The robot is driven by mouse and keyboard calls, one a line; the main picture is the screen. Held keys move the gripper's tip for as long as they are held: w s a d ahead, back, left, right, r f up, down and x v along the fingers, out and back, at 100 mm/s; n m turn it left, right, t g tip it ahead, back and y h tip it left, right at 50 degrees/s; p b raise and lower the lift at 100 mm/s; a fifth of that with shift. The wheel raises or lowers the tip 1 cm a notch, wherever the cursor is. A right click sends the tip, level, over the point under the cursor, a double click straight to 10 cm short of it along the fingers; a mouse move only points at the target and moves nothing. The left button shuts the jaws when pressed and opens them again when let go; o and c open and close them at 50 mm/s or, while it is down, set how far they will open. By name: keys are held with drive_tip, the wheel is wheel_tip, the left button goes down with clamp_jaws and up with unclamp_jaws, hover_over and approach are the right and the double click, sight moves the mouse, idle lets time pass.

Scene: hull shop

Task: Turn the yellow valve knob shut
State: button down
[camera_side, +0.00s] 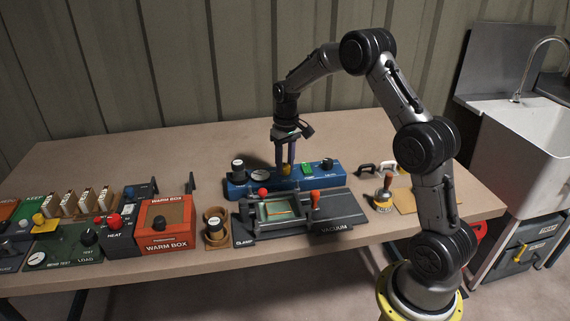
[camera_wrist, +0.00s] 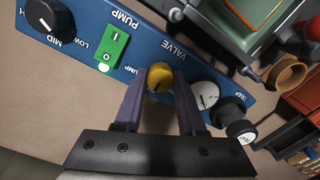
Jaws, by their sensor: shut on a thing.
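The yellow valve knob (camera_wrist: 160,77) is on the blue pump panel (camera_wrist: 137,42), under the label VALVE in the wrist view. It also shows small in the side view (camera_side: 286,169). My gripper (camera_wrist: 157,88) is shut on the knob, with one purple finger on each side of it. In the side view my gripper (camera_side: 285,165) points straight down at the panel from above. The fingers hide part of the panel around the knob. I cannot tell how far the knob is turned.
A green switch (camera_wrist: 114,46), a black selector knob (camera_wrist: 48,17), a gauge (camera_wrist: 205,94) and a black cap (camera_wrist: 233,109) share the panel. The grey vacuum clamp fixture (camera_side: 330,222) stands close in front. The warm box (camera_side: 166,224) is further left. The table behind the panel is clear.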

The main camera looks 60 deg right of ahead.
sight(285, 165)
drive_tip(key=shift+r, duration=0.1)
drive_tip(key=c, duration=0.5)
unclamp_jaws()
wheel_tip(285, 165, up, 14)
drive_tip(key=shift+d, duration=0.15)
